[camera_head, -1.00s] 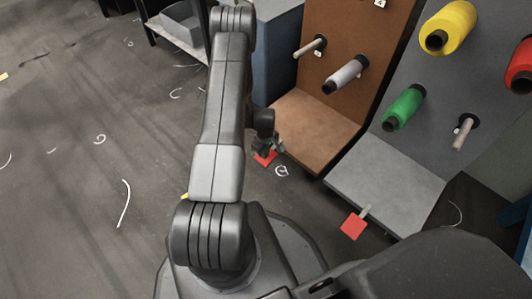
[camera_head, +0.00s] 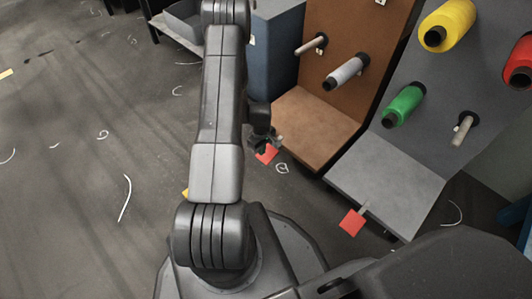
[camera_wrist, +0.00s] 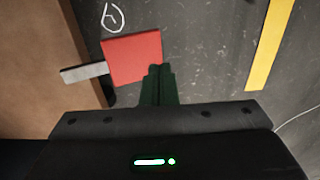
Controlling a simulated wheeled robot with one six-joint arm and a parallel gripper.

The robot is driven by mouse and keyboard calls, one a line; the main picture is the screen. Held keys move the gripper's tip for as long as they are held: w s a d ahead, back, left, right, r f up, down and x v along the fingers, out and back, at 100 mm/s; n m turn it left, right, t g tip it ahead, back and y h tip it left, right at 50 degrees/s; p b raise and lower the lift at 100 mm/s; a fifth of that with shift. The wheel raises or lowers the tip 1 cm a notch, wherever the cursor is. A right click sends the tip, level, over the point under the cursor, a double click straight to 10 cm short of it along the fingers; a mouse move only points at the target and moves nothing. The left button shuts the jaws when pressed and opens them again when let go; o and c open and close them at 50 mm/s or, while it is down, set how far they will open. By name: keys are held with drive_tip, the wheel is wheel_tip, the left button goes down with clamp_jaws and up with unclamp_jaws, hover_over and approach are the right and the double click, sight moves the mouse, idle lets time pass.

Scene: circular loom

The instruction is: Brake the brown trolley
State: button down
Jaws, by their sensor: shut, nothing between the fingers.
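The brown trolley (camera_head: 312,130) stands right of my arm, with an upright peg board and a flat brown base. Its red brake pedal (camera_head: 267,154) sticks out low at the base's left front corner. In the wrist view the red pedal (camera_wrist: 134,56) is on a short grey lever (camera_wrist: 84,72) beside the brown base (camera_wrist: 35,65). My gripper (camera_wrist: 158,72) is shut and empty, its fingertips overlapping the pedal's lower right edge in that view. In the head view my gripper (camera_head: 266,141) is just above the pedal, partly hiding it. I cannot tell whether they touch.
A grey trolley (camera_head: 385,185) with yellow, green and red spools stands to the right, with its own red pedal (camera_head: 351,222). A blue cabinet (camera_head: 276,60) is behind my gripper. Open dark floor with white scraps lies to the left. A yellow floor stripe (camera_wrist: 270,45) shows in the wrist view.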

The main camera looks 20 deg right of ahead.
drive_tip(key=s+a+r+p, duration=0.1)
drive_tip(key=a+r+p, duration=0.1)
drive_tip(key=r, duration=0.6)
drive_tip(key=shift+a+r, duration=0.25)
drive_tip(key=shift+a, duration=0.3)
drive_tip(key=shift+s, duration=0.1)
